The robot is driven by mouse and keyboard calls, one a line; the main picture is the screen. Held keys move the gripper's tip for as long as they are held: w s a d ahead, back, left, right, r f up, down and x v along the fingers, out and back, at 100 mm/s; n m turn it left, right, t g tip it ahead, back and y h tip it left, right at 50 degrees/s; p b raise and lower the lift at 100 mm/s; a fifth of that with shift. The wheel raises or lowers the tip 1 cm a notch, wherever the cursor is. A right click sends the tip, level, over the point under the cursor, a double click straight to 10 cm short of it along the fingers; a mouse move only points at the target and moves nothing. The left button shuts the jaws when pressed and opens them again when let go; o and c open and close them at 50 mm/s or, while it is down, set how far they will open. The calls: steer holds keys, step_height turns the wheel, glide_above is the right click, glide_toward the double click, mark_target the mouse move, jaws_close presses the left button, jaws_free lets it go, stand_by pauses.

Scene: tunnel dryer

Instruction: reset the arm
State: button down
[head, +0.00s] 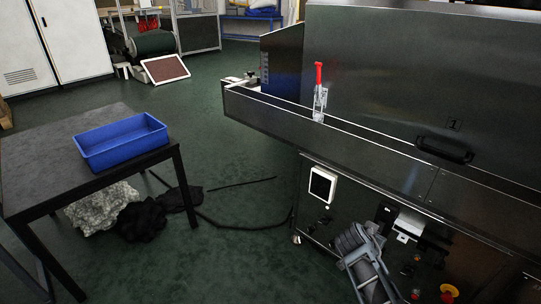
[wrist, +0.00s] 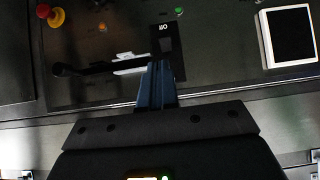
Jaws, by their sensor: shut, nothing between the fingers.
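My gripper (wrist: 157,66) shows in the wrist view with its two dark blue-grey fingers together and nothing between them. It is in front of the dryer's dark control panel (wrist: 220,62), which appears upside down there. A black lever-like part (wrist: 88,68) lies to the left of the fingers. In the head view, my grey arm reaches up from the lower edge in front of the panel; the fingertips cannot be made out there.
The dryer (head: 400,75) fills the right side, with a red-handled clamp (head: 319,90) on its ledge. A white-framed screen (head: 323,185) and red emergency button (head: 449,290) flank my arm. A blue bin (head: 122,143) stands on a table (head: 60,150) at left.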

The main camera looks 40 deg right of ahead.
steer(key=s+a+r+n+t+y+p, duration=0.2)
steer(key=a+n+t, duration=0.1)
steer(key=a, duration=0.6)
steer(key=s+a+r+n+t+y+p, duration=0.1)
steer(key=s+a+r+n+t+p, duration=0.2)
steer(key=a, duration=0.6)
steer(key=s+a+r+n+t+y, duration=0.15)
steer(key=a+n, duration=0.25)
steer(key=a, duration=0.5)
steer(key=s+a+r+n+t+y+p, duration=0.1)
steer(key=s+a+r+n+t+y, duration=0.1)
steer(key=r, duration=0.7)
steer(key=s+a+r+n+t+y+p, duration=0.1)
steer(key=s+a+r+n+t+p, duration=0.1)
steer(key=s+a+r, duration=0.3)
steer(key=s+a+r+n+t+y+p, duration=0.2)
steer(key=s+r, duration=0.5)
steer(key=r, duration=0.6)
steer(key=shift+a+n+t+y, duration=0.35)
steer(key=shift+a+n, duration=0.25)
steer(key=shift+a, duration=0.4)
steer(key=shift+f, duration=0.1)
